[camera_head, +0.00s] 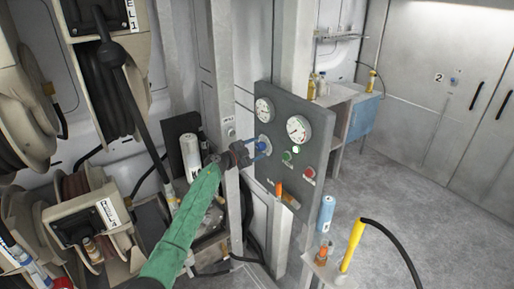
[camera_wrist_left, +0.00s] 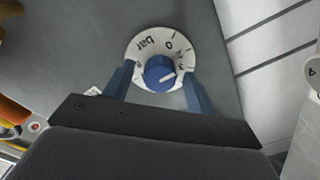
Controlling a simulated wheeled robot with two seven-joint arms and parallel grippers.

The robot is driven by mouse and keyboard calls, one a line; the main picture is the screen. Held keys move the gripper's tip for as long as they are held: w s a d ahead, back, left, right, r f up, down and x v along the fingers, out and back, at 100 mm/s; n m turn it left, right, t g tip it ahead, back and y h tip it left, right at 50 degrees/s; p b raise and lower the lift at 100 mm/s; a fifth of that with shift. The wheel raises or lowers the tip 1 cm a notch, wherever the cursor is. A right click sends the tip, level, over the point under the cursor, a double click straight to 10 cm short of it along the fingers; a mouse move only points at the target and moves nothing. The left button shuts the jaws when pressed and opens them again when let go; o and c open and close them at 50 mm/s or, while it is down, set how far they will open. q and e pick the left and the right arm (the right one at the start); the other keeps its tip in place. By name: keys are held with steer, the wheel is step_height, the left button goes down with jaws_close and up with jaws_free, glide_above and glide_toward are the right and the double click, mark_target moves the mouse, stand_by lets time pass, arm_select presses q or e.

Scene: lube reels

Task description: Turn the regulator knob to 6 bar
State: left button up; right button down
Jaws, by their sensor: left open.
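The blue regulator knob (camera_wrist_left: 159,74) sits on a white round dial (camera_wrist_left: 135,50) marked "bar" in the left wrist view. A white pointer line shows on the knob; a "0" is readable, and other marks are partly hidden by a finger. My left gripper (camera_wrist_left: 157,80) is open, its two blue fingers on either side of the knob; I cannot tell whether they touch it. In the head view my left gripper (camera_head: 260,148) is at the grey panel's left part, in front of the knob (camera_head: 263,146). My right gripper is not in view.
The grey panel (camera_head: 293,160) carries two gauges (camera_head: 264,110) (camera_head: 298,129), a green button (camera_head: 287,156), a red button (camera_head: 309,173) and an orange handle (camera_head: 279,190). Hose reels (camera_head: 90,90) stand at the left. A yellow-handled hose (camera_head: 352,245) stands front right. Floor at right is clear.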

arm_select(q)
steer(key=shift+w+d, duration=0.1)
steer(key=shift+d, duration=0.05)
steer(key=c, duration=1)
steer(key=shift+m, duration=0.3)
